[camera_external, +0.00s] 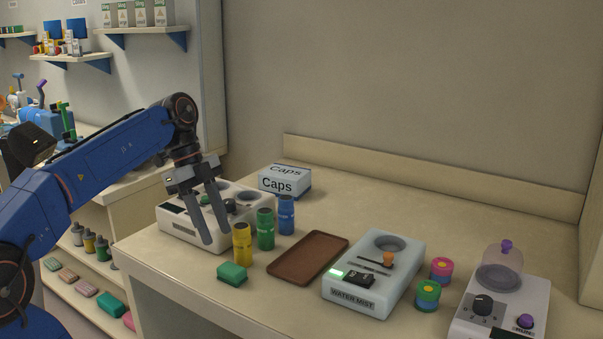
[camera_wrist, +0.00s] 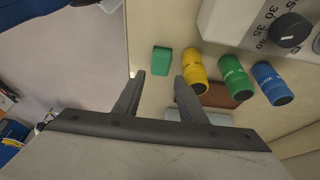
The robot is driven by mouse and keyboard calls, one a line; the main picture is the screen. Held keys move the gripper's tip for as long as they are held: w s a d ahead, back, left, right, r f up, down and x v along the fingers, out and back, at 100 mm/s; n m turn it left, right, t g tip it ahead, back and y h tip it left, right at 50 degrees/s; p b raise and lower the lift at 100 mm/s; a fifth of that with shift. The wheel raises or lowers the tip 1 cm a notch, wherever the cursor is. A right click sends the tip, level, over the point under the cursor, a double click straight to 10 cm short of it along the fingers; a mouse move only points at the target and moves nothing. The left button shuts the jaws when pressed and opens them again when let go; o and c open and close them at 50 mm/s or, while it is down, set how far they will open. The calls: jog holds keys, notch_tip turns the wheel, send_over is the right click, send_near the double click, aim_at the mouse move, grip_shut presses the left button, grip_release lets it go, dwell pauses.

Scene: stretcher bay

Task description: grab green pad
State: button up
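The green pad (camera_external: 232,274) is a small block lying on the counter near its front edge, just in front of the yellow bottle. In the wrist view the green pad (camera_wrist: 162,60) lies beyond the fingertips, roughly between them and near the counter edge. My gripper (camera_external: 217,240) points down above the counter, up and to the left of the pad in the external view. Its two fingers are spread apart with nothing between them, as the wrist view of my gripper (camera_wrist: 160,76) shows. It is apart from the pad.
A yellow bottle (camera_external: 242,245), a green bottle (camera_external: 265,229) and a blue bottle (camera_external: 286,214) stand in a row close by. A brown tray (camera_external: 308,258) and a water mist device (camera_external: 370,302) lie to the right. A dial device (camera_external: 180,226) and a Caps box (camera_external: 284,182) stand behind.

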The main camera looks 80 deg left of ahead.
aim_at(230, 267)
jog(key=shift+x, duration=4.7)
jog(key=shift+a, duration=0.1)
jog(key=c, duration=0.7)
